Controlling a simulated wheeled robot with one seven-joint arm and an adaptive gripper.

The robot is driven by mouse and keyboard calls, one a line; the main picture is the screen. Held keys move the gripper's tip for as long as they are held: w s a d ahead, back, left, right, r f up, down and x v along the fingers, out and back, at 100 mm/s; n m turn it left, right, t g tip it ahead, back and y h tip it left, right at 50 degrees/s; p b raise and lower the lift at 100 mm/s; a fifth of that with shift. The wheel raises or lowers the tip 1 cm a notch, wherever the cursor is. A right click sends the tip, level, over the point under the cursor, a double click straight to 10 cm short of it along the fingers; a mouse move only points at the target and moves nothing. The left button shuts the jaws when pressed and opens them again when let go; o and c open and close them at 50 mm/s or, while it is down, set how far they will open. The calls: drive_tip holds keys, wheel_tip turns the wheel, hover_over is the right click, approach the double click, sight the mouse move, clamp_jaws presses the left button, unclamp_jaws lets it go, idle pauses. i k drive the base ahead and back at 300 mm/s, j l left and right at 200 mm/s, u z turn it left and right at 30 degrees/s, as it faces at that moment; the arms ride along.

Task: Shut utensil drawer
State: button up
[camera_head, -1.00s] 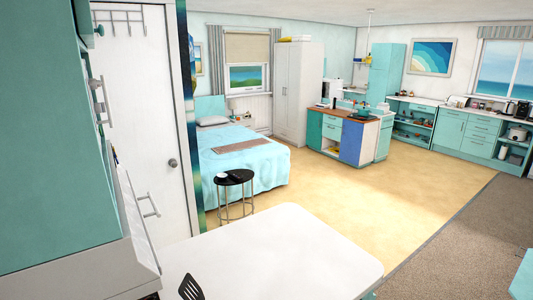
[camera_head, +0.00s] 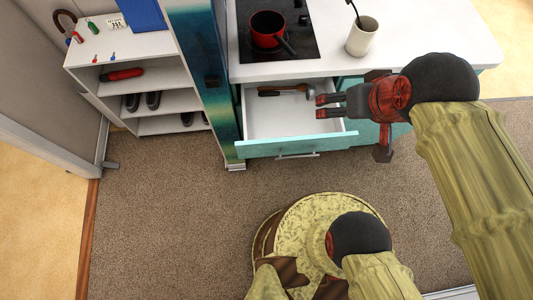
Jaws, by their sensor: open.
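The utensil drawer (camera_head: 298,144) is pulled out from under the white counter, with a teal front and a metal bar handle (camera_head: 297,155). Its white inside shows, with dark and wooden-looking utensils (camera_head: 283,91) at the back. My gripper (camera_head: 319,107) is open and empty, over the right part of the drawer. Its fingertips point left. I cannot tell its exact height above the drawer or whether it touches anything.
On the counter (camera_head: 420,50) stand a red pot (camera_head: 267,30) on a black cooktop (camera_head: 290,45) and a cream utensil crock (camera_head: 362,36). A white shelf unit (camera_head: 130,52) with shoes is at the left. Carpet (camera_head: 170,200) before the drawer is clear.

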sight(282, 124)
drive_tip(key=u, duration=0.1)
drive_tip(key=j+z, duration=0.4)
drive_tip(key=j, duration=0.3)
drive_tip(key=j+z, duration=0.35)
drive_tip(key=j, duration=0.4)
drive_tip(key=k, duration=0.05)
